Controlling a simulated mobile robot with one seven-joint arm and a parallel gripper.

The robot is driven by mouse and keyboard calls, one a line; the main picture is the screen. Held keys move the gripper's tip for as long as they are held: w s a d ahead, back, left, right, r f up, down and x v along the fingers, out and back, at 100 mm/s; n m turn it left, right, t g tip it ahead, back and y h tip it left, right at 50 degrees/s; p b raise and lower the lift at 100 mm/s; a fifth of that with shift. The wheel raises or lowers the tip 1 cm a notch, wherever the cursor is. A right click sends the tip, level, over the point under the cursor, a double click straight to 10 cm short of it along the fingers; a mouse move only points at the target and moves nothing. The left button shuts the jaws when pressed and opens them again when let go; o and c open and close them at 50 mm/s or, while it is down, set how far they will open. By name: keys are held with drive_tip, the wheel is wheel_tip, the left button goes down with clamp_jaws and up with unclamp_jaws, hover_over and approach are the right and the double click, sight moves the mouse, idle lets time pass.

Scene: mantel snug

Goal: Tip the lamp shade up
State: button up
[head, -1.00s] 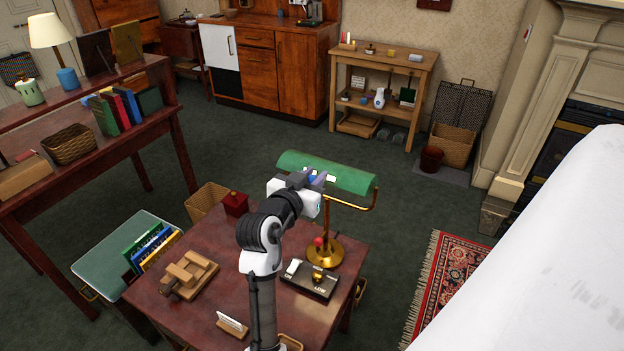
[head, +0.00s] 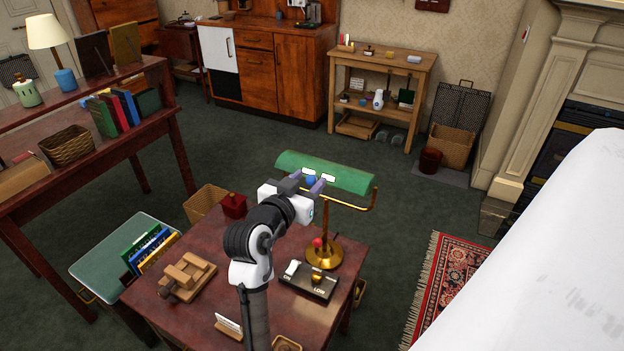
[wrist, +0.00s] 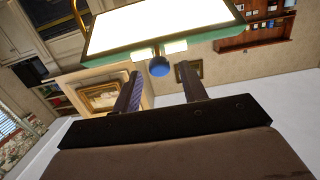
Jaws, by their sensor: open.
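The green lamp shade (head: 325,170) sits on a curved brass arm above a round brass base (head: 323,254) on the red-brown table. In the wrist view, the shade's lit white underside (wrist: 160,25) and green rim fill the top. A blue knob (wrist: 159,67) hangs at the rim between two pale tabs; it also shows in the head view (head: 311,180). My gripper (head: 309,184) is open at the shade's near edge. In the wrist view, my fingers (wrist: 160,88) stand apart on either side below the knob, with nothing between them.
A black switch panel (head: 309,281) marked ON and LOW lies on the table (head: 215,305) by the lamp base. A wooden block piece (head: 187,275) lies to the left, and a dark red box (head: 233,206) stands at the back edge. A large white surface (head: 540,260) fills the lower right.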

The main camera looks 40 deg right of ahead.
drive_tip(key=b+v, duration=0.2)
drive_tip(key=v, duration=0.9)
